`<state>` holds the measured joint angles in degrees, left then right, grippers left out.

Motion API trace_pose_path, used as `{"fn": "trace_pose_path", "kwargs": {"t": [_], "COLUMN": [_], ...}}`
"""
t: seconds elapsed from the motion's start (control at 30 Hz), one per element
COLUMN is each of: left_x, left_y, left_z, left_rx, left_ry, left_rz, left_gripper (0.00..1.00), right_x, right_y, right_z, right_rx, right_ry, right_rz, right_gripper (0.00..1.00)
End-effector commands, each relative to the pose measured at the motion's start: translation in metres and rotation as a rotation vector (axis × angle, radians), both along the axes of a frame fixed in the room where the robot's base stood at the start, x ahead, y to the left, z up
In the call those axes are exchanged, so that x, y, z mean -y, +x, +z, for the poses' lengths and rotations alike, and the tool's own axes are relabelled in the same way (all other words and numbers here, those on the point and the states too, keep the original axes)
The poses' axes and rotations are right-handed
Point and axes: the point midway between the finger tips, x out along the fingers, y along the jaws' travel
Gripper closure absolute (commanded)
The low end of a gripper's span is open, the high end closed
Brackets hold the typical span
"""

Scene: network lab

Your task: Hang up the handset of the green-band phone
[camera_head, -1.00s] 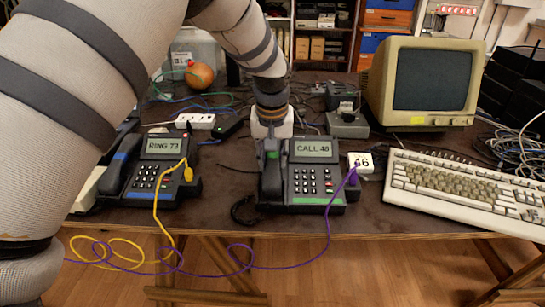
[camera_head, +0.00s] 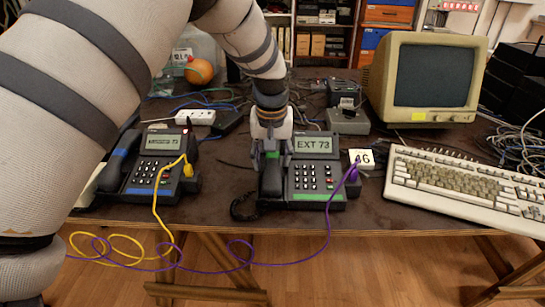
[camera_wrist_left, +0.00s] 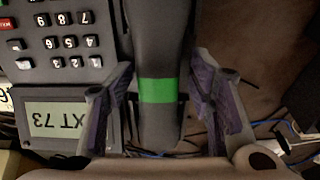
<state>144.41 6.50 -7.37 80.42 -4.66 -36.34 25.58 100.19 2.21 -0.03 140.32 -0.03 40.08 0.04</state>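The green-band phone (camera_head: 317,180) stands on the table at the centre, its display reading EXT 73. Its dark handset (camera_head: 271,181) lies along the left side of the phone, in line with the cradle. The wrist view shows the handset's green band (camera_wrist_left: 158,91) between the fingers. My left gripper (camera_head: 271,150) is over the handset's far end. In the wrist view its fingers stand on both sides of the handset with gaps, so it is open. The cradle contact under the handset is hidden. My right gripper is not in view.
A blue-band phone (camera_head: 158,166) with a yellow cable stands to the left. A purple cable (camera_head: 329,222) runs from the green-band phone's right side. A number card (camera_head: 361,158), keyboard (camera_head: 455,188) and monitor (camera_head: 427,82) are on the right. A power strip (camera_head: 196,117) lies behind.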

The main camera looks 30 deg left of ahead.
Motion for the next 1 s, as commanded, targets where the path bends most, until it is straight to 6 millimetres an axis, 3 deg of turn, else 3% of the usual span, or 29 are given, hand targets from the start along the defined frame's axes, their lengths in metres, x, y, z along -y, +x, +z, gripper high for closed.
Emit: {"fn": "trace_pose_path", "kwargs": {"t": [0.27,0.7,1.0], "left_x": [0.002,0.012,0.013], "left_y": [0.0,-0.018,-0.022], "left_z": [0.005,0.105,0.118], "left_rx": [0.003,0.004,0.001], "left_ry": [-0.001,0.0,-0.001], "left_rz": [-0.001,0.0,0.0], "left_gripper": [0.5,0.5,0.5], "right_x": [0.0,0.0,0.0], "right_y": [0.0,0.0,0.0], "right_z": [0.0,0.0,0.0], "right_rx": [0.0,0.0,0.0], "right_ry": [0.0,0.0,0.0], "right_rz": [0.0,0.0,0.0], "right_gripper": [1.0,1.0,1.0]}}
